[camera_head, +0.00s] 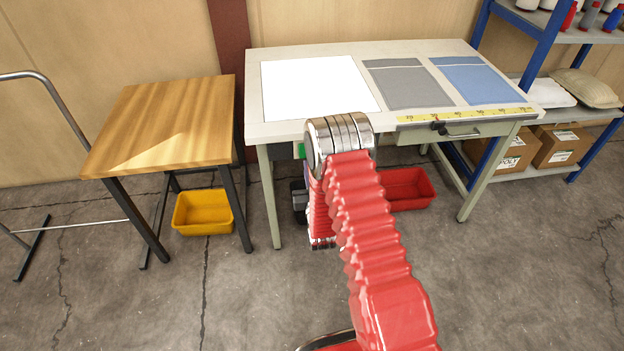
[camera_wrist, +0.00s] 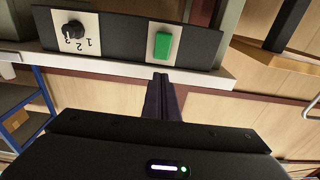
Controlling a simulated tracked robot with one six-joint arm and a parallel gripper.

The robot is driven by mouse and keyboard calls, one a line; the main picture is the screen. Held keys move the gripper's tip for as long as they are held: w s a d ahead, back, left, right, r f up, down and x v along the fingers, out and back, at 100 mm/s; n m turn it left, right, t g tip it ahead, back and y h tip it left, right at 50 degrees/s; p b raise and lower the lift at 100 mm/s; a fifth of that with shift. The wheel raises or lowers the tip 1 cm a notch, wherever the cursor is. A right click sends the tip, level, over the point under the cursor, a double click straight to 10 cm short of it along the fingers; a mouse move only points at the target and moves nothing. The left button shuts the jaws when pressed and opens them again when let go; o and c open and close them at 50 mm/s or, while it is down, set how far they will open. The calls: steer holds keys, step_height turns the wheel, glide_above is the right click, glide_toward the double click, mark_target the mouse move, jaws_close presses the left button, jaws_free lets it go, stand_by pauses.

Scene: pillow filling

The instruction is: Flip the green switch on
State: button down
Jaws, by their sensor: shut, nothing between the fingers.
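The green switch (camera_wrist: 162,45) is a bright green rectangle on a white plate in the wrist view, set in a dark panel (camera_wrist: 120,38) along a table edge. In the head view only a small green patch (camera_head: 300,150) shows under the front of the white table, beside my arm. My gripper (camera_wrist: 161,78) is shut and empty. Its fingertips point at the panel, just below the switch in the wrist picture. I cannot tell whether they touch it, or whether the switch is on. My arm hides the gripper in the head view.
A black knob (camera_wrist: 73,30) with numbers sits on the same panel, left of the switch in the wrist view. The white table (camera_head: 420,50) carries white, grey and blue sheets. A red bin (camera_head: 408,190) is underneath. A wooden table (camera_head: 165,120) and yellow bin (camera_head: 203,212) stand left.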

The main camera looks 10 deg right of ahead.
steer(key=s, duration=0.3)
steer(key=s+r, duration=0.1)
steer(key=s, duration=0.1)
steer(key=shift+s+a, duration=0.2)
steer(key=shift+s, duration=0.1)
